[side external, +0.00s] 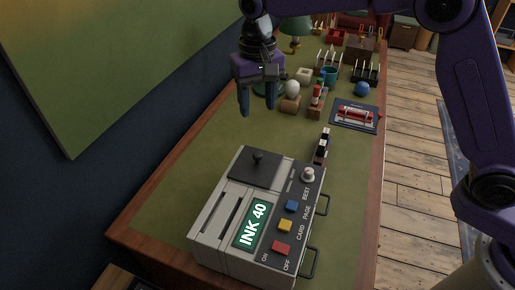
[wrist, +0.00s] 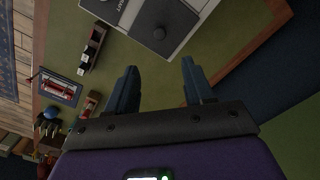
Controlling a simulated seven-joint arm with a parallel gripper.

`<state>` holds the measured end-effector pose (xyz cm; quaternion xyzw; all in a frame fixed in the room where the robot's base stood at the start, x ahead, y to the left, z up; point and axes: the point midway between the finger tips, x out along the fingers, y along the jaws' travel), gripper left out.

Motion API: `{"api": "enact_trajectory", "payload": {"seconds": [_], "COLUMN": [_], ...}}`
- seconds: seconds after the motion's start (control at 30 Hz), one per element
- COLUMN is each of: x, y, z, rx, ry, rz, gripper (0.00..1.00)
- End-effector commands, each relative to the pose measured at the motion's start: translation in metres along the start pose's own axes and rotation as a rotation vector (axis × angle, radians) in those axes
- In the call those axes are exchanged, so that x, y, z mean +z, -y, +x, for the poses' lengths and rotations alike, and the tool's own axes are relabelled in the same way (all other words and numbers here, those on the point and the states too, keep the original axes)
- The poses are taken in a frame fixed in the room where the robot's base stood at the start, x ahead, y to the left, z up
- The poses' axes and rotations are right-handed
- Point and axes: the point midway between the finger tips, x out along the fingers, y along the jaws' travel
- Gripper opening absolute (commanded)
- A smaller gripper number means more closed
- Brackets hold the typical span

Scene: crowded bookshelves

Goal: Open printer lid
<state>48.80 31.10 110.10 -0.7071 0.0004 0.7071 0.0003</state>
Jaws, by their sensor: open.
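The grey printer (side external: 213,243) stands at the near end of the green-topped desk. The display reads "INK 40", beside blue, yellow and red buttons. My gripper (side external: 258,106) is open and empty, pointing down above the desk, beyond the printer and apart from it.
A small black-and-white object (side external: 321,147) lies just beyond the printer. A blue mat with a red item (side external: 354,114), a white egg-shaped object (side external: 292,88), a blue ball (side external: 362,88) and a lamp (side external: 296,27) stand farther back. Green desktop is clear left of the gripper.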

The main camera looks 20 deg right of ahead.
Motion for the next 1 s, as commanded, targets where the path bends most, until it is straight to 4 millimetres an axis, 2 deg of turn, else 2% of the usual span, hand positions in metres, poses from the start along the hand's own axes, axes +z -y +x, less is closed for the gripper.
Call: {"api": "enact_trajectory", "payload": {"seconds": [0.1, 0.6, 0.8, 1.0], "x": [0.001, 0.001, 0.000, 0.000], "y": [0.000, -0.001, 0.000, 0.000], "z": [0.024, 0.115, 0.137, 0.144], "rx": [0.003, 0.003, 0.001, 0.000], "ry": [0.004, 0.004, 0.001, 0.000], "rz": [-0.001, -0.001, -0.001, -0.001], "gripper": [0.52, 0.52, 0.52, 0.52]}}
